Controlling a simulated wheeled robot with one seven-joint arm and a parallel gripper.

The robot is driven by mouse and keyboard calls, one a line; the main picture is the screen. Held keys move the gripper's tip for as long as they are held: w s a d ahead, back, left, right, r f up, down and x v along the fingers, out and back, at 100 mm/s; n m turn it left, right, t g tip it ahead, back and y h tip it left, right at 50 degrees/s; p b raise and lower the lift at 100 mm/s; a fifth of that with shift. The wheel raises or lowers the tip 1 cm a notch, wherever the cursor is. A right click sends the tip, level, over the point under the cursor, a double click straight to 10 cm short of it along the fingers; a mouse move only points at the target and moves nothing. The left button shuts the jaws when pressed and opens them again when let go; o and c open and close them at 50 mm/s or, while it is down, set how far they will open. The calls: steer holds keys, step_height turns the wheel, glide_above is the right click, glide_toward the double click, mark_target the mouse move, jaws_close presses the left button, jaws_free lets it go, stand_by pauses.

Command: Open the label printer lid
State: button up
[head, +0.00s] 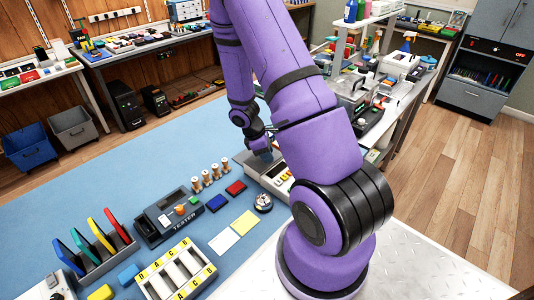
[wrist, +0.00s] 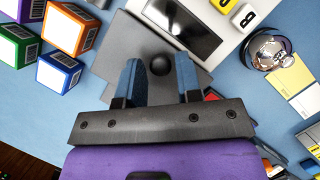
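The label printer (head: 280,178) appears to be the light device with a dark window and lettered keys; my arm partly covers it in the head view. In the wrist view its light body (wrist: 222,52) is at the top, with a dark window (wrist: 183,22). A dark grey lid (wrist: 112,52) with a round black knob (wrist: 160,65) lies beside the window and looks closed. My gripper (wrist: 158,78) is open over the lid, its blue fingers apart on either side of the knob. I cannot tell their height above the lid. In the head view my gripper (head: 264,153) is small and partly hidden.
In the wrist view, several labelled boxes (wrist: 68,28) stand at left and a round metal-topped thing (wrist: 273,48) is at right. In the head view, a tester (head: 168,217), coloured cards (head: 244,222) and spools (head: 207,178) occupy the blue bench. Blue surface beyond them is clear.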

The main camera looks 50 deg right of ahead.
jaws_close()
steer(key=shift+w+r, duration=0.1)
steer(key=shift+w, duration=0.05)
steer(key=w+r+g, duration=0.1)
steer(key=g, duration=0.1)
steer(key=w+g, duration=0.1)
steer(key=g, duration=0.1)
steer(key=shift+r+n, duration=0.3)
steer(key=shift+r, duration=0.1)
steer(key=w+g, duration=0.1)
steer(key=g, duration=0.1)
steer(key=w+r+g, duration=0.1)
steer(key=g, duration=0.1)
steer(key=shift+w+n+g+h, duration=0.25)
steer(key=shift+n+g+h, duration=0.05)
steer(key=shift+n, duration=0.1)
steer(key=w+f+n+g+h, duration=0.1)
steer(key=w+n+g+h, duration=0.1)
steer(key=w+g, duration=0.4)
steer(key=shift+f+n+g+h, duration=0.15)
steer(key=shift+n+g+h, duration=0.15)
steer(key=shift+g, duration=1.4)
